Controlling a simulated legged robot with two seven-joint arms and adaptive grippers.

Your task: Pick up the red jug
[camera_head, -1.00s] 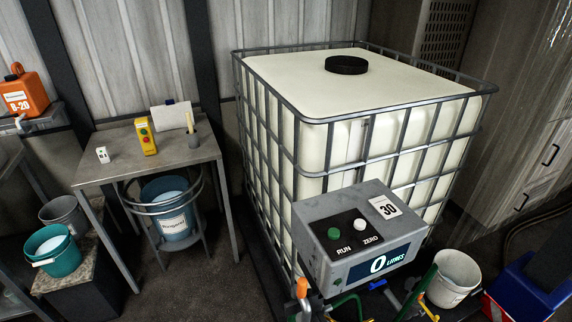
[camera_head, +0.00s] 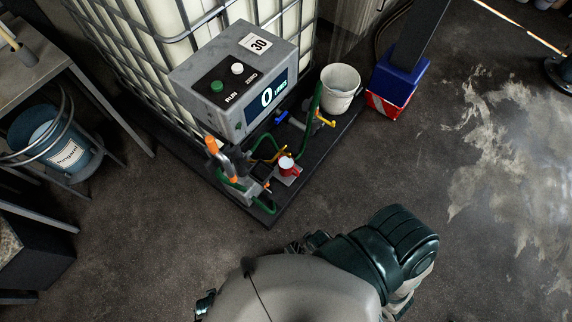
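The red jug (camera_head: 287,166) is small in the head view, with a pale top. It stands upright on a small pale plate at the front of the dispenser, below the grey control box (camera_head: 238,80). Green hoses and an orange-handled nozzle (camera_head: 213,147) are close to its left. Nothing of mine touches the jug. My own body fills the bottom middle of the view. I cannot make out either gripper; small dark parts at my body's edge are too unclear to identify.
The caged white tank (camera_head: 140,40) stands behind the control box on a dark base (camera_head: 262,213). A white bucket (camera_head: 340,88) and a blue-and-red container (camera_head: 392,85) are to the right. A table with a blue bucket (camera_head: 62,146) is at left. Floor between the base and me is clear.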

